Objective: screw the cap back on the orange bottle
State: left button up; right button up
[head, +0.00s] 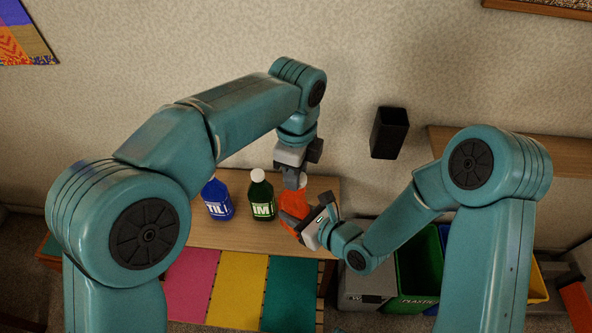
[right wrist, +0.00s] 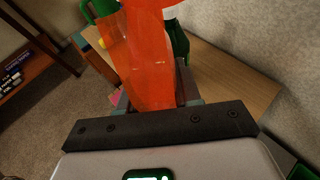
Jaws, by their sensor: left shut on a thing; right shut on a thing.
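The orange bottle (head: 295,203) is at the right end of the wooden table in the head view, partly covered by my grippers. It fills the upper middle of the right wrist view (right wrist: 145,62), its top out of frame. My right gripper (head: 304,221) is shut on the orange bottle from the right. My left gripper (head: 293,182) points down just above the bottle and is shut on the white cap (head: 303,181), of which only a little shows. I cannot tell whether the cap touches the bottle's neck.
A green bottle (head: 262,200) and a blue bottle (head: 216,201), both with white caps, stand left on the table (head: 238,238). Pink, yellow and teal panels lie in front. A green bin (head: 421,266) stands at the right, and a black box (head: 389,133) is at the wall.

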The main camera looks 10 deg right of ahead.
pick_arm(q)
jog(key=m, duration=0.5)
jog(key=shift+w, duration=0.1)
jog(key=m, duration=0.3)
jog(key=shift+d, duration=0.15)
jog(key=m, duration=0.5)
jog(key=shift+d, duration=0.1)
jog(key=m, duration=0.4)
jog(key=shift+m, duration=0.3)
jog(key=o, duration=1)
jog(key=shift+r, duration=2.25)
